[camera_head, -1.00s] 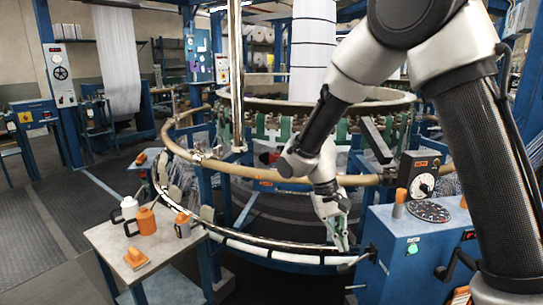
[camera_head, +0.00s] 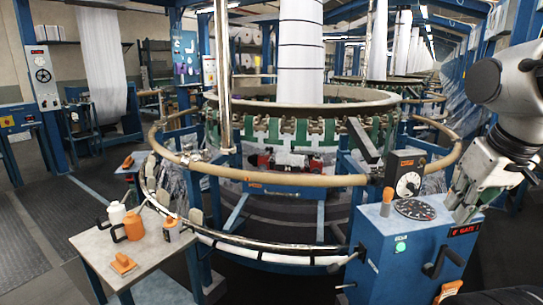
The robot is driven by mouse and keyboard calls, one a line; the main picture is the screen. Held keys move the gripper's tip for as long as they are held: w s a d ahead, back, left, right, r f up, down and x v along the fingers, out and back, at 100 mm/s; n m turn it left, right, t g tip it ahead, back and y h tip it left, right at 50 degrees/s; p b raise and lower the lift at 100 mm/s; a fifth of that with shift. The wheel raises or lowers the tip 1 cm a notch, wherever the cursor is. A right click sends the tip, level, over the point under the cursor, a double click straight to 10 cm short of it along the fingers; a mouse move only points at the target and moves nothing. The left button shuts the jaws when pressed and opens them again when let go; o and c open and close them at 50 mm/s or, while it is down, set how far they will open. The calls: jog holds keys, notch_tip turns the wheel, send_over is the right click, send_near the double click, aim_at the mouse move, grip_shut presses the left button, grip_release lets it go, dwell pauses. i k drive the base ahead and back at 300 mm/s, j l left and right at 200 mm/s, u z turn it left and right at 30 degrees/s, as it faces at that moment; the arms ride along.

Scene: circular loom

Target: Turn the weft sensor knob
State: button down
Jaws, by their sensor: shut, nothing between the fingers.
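A black sensor box (camera_head: 405,178) with a small orange display stands on a post behind the blue control cabinet (camera_head: 385,262). A round, pale-faced dial knob (camera_head: 408,185) sits on its front; I cannot read its markings. I cannot tell for certain that this is the weft sensor knob. My gripper (camera_head: 462,211) is at the right, above the cabinet's right end. It is shut and empty, pointing downward, and is apart from the knob, to its right. The knob is not covered by my arm.
A round black dial plate (camera_head: 415,209) and an orange-topped item (camera_head: 387,201) are on the cabinet top. A black crank (camera_head: 436,263) sticks out of its front. The loom's tan ring rail (camera_head: 300,181) runs behind. A side table (camera_head: 92,246) holds bottles at left.

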aim_at(410, 186)
jog(key=z, duration=0.6)
jog(key=i+j+z, duration=0.1)
jog(key=j+z, duration=0.35)
jog(key=i+j+z, duration=0.1)
jog(key=j+z, duration=0.55)
jog(key=j, duration=1.15)
jog(key=k, duration=0.05)
